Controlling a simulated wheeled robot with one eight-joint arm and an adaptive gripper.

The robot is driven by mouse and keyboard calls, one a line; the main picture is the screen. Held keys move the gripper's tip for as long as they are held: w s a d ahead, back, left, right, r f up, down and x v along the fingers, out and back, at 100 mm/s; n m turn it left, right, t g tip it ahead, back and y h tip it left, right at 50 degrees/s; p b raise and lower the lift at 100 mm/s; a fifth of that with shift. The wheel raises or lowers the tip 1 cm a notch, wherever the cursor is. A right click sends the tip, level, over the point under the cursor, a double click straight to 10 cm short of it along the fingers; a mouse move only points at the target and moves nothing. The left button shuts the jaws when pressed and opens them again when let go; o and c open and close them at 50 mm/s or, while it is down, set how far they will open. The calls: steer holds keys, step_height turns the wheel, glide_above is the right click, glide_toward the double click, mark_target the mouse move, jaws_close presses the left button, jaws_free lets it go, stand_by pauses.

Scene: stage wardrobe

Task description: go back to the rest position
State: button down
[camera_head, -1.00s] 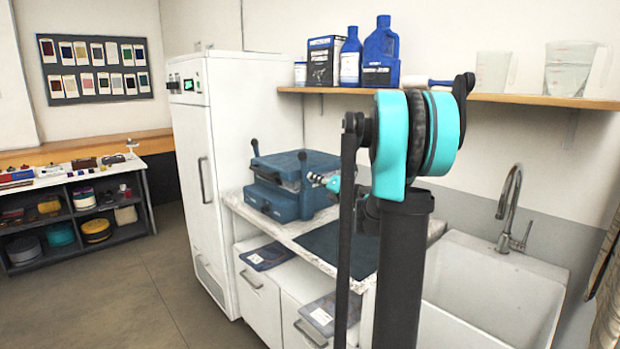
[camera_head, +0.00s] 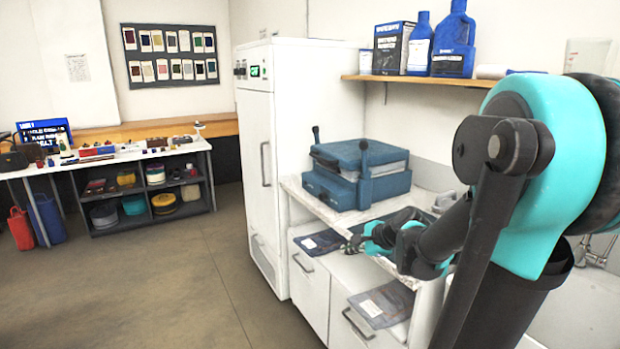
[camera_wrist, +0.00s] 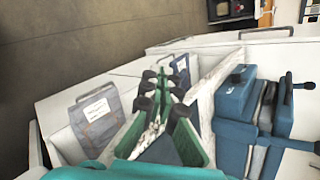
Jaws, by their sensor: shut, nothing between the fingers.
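My gripper (camera_head: 362,240) is shut and empty in the head view, held low over the front edge of the marble-topped counter (camera_head: 318,207). In the wrist view my gripper (camera_wrist: 166,82) points past the counter's drawer fronts, with its fingers close together. My teal and black arm covers the right part of the head view and hides most of the sink area. The blue press (camera_head: 362,175) stands on the counter behind the gripper, apart from it. It also shows at the right of the wrist view (camera_wrist: 238,110).
A tall white cabinet (camera_head: 258,150) stands left of the counter. A shelf (camera_head: 425,80) above holds blue bottles and a box. A cluttered table (camera_head: 150,152) is at the back left. The floor (camera_head: 185,270) between is open.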

steer(key=s+d+f+n+g+h, duration=0.1)
steer(key=s+d+f+n+h, duration=0.2)
steer(key=s+f+n, duration=0.3)
steer(key=s+d+f+n+g+h, duration=0.2)
steer(key=s+d+f+n+h, duration=0.1)
steer(key=s+n, duration=0.7)
step_height(320, 180, down, 3)
steer(key=s+d, duration=0.1)
steer(key=s, duration=0.1)
steer(key=shift+s+d+g, duration=0.2)
steer(key=shift+s+g, duration=0.1)
steer(key=shift+r, duration=0.15)
